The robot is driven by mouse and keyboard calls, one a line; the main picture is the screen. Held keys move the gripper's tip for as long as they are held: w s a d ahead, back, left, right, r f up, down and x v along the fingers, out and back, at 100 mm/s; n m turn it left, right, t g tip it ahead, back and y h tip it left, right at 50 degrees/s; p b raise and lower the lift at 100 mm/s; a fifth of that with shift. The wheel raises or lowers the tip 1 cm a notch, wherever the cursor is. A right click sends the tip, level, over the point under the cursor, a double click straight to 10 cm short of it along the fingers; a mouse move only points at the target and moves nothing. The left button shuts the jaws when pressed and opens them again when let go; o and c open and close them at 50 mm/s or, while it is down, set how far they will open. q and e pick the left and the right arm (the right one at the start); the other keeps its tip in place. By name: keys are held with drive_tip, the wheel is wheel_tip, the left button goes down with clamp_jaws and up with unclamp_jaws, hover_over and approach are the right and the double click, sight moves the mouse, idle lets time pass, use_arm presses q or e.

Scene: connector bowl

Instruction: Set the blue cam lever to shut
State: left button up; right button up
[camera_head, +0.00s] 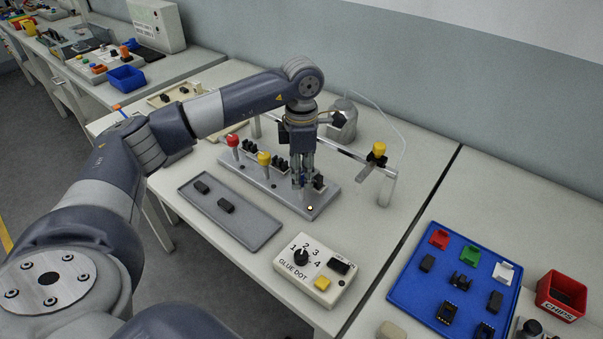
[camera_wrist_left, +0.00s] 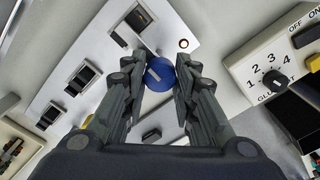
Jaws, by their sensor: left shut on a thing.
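The blue cam lever shows in the left wrist view as a round blue knob (camera_wrist_left: 159,75) with a grey mark on top. My left gripper (camera_wrist_left: 162,78) is shut on this knob, a finger on each side. In the head view my left gripper (camera_head: 303,182) points down at the right end of the grey connector plate (camera_head: 318,203), mostly hiding the blue lever. Red (camera_head: 232,141) and yellow (camera_head: 264,158) levers stand farther left. My right gripper is out of view.
A grey tray (camera_head: 258,228) with two black parts lies in front of the plate. A glue dot box (camera_head: 312,280) stands nearer. A rail with a yellow knob (camera_head: 379,149) stands behind right. A blue tray (camera_head: 403,291) and red chips bin (camera_head: 562,296) are far right.

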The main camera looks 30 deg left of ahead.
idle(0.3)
use_arm(q)
drive_tip(key=o, duration=1.1)
drive_tip(key=shift+r, duration=0.1)
wheel_tip(320, 180, up, 12)
drive_tip(key=shift+f, duration=0.1)
